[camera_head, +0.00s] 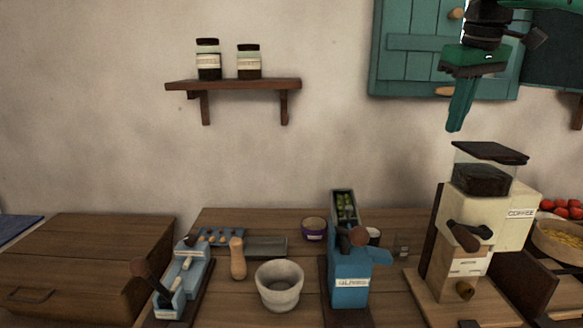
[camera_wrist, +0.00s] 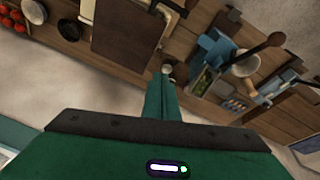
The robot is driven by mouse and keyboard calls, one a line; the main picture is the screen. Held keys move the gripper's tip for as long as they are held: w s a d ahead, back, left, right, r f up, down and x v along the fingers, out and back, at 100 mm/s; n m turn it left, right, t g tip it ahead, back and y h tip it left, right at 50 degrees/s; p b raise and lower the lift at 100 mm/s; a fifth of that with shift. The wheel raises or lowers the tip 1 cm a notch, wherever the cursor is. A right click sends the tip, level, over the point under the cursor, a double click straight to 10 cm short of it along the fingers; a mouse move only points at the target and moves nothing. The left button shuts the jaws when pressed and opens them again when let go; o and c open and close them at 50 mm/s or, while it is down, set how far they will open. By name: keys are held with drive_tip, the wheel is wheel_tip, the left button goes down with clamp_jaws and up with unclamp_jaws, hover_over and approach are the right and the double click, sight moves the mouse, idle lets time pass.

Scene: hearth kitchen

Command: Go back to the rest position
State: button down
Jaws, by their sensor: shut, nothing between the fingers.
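My gripper (camera_head: 456,122) is at the upper right of the head view, pointing down in front of the wall and above the coffee grinder. Its green fingers are together with nothing between them. In the wrist view, the shut fingers (camera_wrist: 162,84) point toward the counter from above. It touches nothing that I can see.
Below my gripper stands a cream coffee grinder (camera_head: 500,205). Left of it on the counter are a blue olive device (camera_head: 350,280), a stone mortar (camera_head: 280,287) and a light-blue tool (camera_head: 185,275). A teal cabinet (camera_head: 410,45) and a jar shelf (camera_head: 232,85) hang on the wall.

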drive_tip(key=s+d+f+m+g, duration=0.1)
drive_tip(key=s+d+f+m, duration=0.1)
drive_tip(key=s+f, duration=0.8)
drive_tip(key=s+d+f+m+g, duration=0.1)
drive_tip(key=s+d+f+m, duration=0.2)
drive_tip(key=s+f, duration=0.8)
drive_tip(key=s+d+f+m+g, duration=0.1)
drive_tip(key=s+f+m, duration=0.4)
drive_tip(key=s+f, duration=0.5)
drive_tip(key=shift+s+d+f+y, duration=0.3)
drive_tip(key=shift+d+f, duration=0.2)
drive_tip(key=shift+d, duration=0.3)
